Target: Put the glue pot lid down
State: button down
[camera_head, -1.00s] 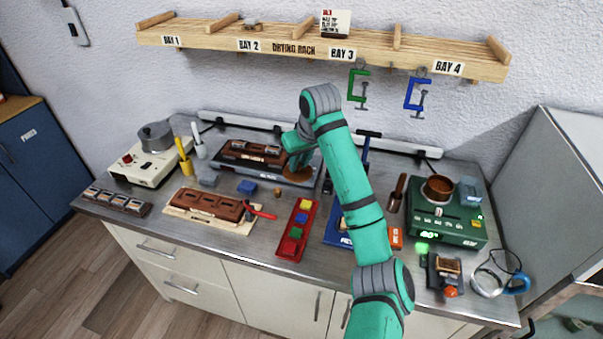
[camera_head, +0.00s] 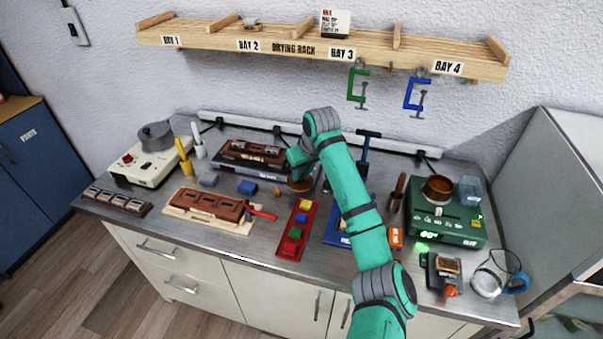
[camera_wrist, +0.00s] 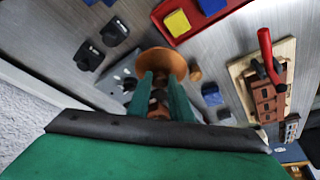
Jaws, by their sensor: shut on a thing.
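My gripper (camera_head: 299,172) is low over the middle of the bench, near the right end of the grey plate with the brown block. In the wrist view my gripper's green fingers (camera_wrist: 162,92) are shut on the glue pot lid (camera_wrist: 165,63), a brown disc. The lid's edge also shows under the gripper in the head view (camera_head: 300,185). I cannot tell whether the lid touches the surface. The brown glue pot (camera_head: 437,188) sits on the green heater (camera_head: 447,226) at the right, with its top uncovered.
The red tray (camera_head: 297,230) with coloured blocks lies in front of the gripper. A blue block (camera_head: 247,187) and a small brown cylinder (camera_head: 277,191) lie to its left. A blue tool (camera_head: 366,150) stands to the right. The drying rack (camera_head: 320,50) is above.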

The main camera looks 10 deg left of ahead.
jog(key=shift+f, duration=0.55)
jog(key=c, duration=1.6)
grip_release()
jog(key=v, duration=1.3)
jog(key=shift+a+r, duration=0.1)
